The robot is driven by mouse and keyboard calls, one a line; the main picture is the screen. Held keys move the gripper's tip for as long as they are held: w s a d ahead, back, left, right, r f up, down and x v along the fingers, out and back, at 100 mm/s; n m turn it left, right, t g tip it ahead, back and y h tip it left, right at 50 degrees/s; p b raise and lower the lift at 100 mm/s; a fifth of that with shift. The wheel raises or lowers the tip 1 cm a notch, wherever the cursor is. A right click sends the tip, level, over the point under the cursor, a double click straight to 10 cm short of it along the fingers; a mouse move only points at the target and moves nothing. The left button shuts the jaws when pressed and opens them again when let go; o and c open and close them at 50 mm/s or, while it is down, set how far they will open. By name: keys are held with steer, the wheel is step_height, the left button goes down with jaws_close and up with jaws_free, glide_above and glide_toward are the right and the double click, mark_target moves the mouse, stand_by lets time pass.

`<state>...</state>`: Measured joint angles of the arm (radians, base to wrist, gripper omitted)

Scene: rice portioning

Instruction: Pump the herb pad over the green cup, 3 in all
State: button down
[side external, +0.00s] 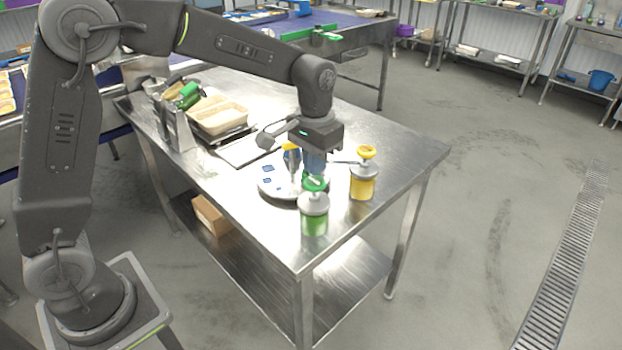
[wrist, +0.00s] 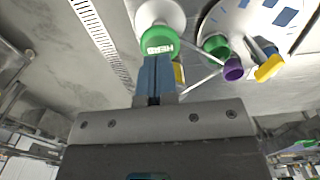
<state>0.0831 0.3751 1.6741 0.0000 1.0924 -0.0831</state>
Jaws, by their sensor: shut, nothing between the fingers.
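The herb pump stands near the table's front corner, with a green pad (side external: 315,183) above a grey collar and a green jar (side external: 314,223). In the wrist view the pad (wrist: 158,41) carries white lettering. My gripper (side external: 315,172) points down over the pad, its blue fingers (wrist: 154,62) together and empty. The fingertips are at the pad's edge in the wrist view; I cannot tell if they press it. A green cup-like piece (wrist: 215,46) shows beside the white plate (wrist: 240,14), near a purple piece (wrist: 233,69). The green cup is not clear in the side view.
A yellow-topped pump (side external: 363,180) stands right of the herb pump. The round plate (side external: 270,190) with blue patches lies to the left, a yellow-and-blue piece (side external: 292,160) by it. A food tray (side external: 218,118) sits further back. The table's right end is clear.

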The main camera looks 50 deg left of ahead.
mark_target(314, 181)
steer(key=shift+f, duration=0.2)
steer(key=shift+f, duration=1.7)
steer(key=shift+r, duration=1.9)
steer(key=shift+f, duration=0.15)
steer(key=shift+f, duration=1.75)
steer(key=shift+r, duration=1.9)
steer(key=shift+f, duration=0.1)
